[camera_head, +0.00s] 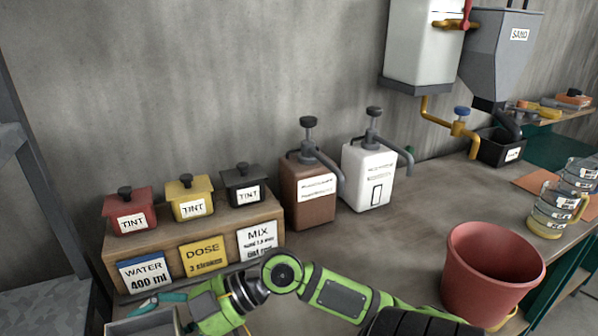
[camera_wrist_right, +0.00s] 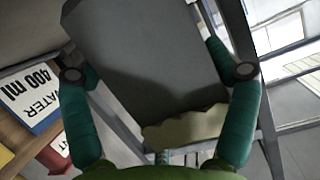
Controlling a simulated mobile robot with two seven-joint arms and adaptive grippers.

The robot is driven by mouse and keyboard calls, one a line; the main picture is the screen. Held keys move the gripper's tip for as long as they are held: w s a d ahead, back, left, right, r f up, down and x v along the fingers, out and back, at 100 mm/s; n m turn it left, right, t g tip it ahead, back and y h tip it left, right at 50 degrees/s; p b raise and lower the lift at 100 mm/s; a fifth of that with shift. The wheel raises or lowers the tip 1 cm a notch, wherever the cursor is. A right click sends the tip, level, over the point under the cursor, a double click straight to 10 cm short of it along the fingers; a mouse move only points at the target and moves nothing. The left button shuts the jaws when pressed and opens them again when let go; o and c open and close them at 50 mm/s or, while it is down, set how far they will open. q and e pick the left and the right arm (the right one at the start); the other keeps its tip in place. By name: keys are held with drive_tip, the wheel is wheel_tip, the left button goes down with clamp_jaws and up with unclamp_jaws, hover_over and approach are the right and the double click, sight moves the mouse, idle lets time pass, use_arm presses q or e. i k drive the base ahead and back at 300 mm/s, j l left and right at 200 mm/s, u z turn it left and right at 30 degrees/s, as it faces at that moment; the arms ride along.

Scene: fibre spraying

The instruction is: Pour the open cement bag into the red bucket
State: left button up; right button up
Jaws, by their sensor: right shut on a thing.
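The red bucket (camera_head: 490,285) stands upright at the right front of the bench, and the part of its inside that I see looks empty. In the head view only a grey part of the bag (camera_head: 143,324) shows at the bottom edge. My left gripper is out of view.
The wooden stand (camera_head: 215,225) holds red, yellow and black tint pots. A brown pump container (camera_head: 308,195) and a white one (camera_head: 368,178) stand behind my forearm. A grey metal frame (camera_head: 40,190) rises at left.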

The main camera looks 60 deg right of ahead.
sight(488, 268)
drive_tip(key=z, duration=3.05)
drive_tip(key=k+j+z, duration=0.1)
drive_tip(key=z, duration=0.2)
drive_tip(key=k+j, duration=0.4)
drive_tip(key=k, duration=0.2)
